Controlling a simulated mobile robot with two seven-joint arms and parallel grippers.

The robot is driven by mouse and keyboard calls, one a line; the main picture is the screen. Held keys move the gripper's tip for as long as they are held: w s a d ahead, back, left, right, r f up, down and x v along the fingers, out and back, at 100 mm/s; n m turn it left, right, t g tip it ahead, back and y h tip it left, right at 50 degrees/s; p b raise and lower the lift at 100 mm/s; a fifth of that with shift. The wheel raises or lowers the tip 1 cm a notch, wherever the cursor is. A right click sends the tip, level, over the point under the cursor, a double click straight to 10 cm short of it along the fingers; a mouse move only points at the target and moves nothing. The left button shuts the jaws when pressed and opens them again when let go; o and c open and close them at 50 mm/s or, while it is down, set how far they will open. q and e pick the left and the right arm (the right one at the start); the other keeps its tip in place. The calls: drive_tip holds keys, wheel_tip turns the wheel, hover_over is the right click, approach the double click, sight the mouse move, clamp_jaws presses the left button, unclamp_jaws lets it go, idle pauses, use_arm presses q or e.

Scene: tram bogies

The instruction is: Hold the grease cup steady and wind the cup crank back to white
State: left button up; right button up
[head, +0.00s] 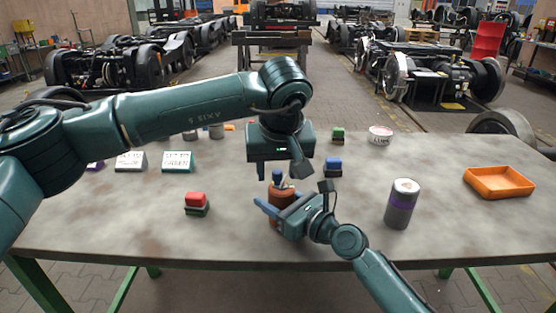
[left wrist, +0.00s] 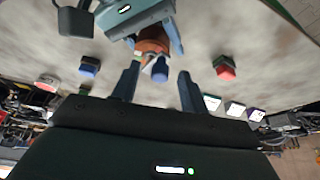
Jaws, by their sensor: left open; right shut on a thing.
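The grease cup (head: 281,194) is a reddish-brown body near the middle of the table, partly hidden by my right gripper. It also shows in the left wrist view (left wrist: 152,40). A blue knob, seemingly of the cup crank (left wrist: 159,71), sits at its top, with a small white patch beside it. My right gripper (head: 268,209) is shut on the cup body from the near right side. My left gripper (head: 281,172) points down just above the cup. In the left wrist view its fingers (left wrist: 160,78) are open, one on each side of the blue knob, with gaps visible.
A red-topped block (head: 197,203) stands left of the cup, and a blue block (head: 333,166) stands behind right. A grey canister (head: 401,207) and an orange tray (head: 499,182) stand right. A white tin (head: 380,135) and lettered signs (head: 177,161) are farther back. The table's front is clear.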

use_arm(q)
drive_tip(key=shift+c, duration=0.3)
clamp_jaws()
drive_tip(key=shift+d+n+y, duration=0.3)
drive_tip(key=shift+n+y, duration=0.1)
drive_tip(key=shift+n, duration=0.65)
drive_tip(key=shift+d+n+y, duration=0.3)
drive_tip(key=shift+n+y, duration=0.1)
drive_tip(key=shift+n, duration=0.65)
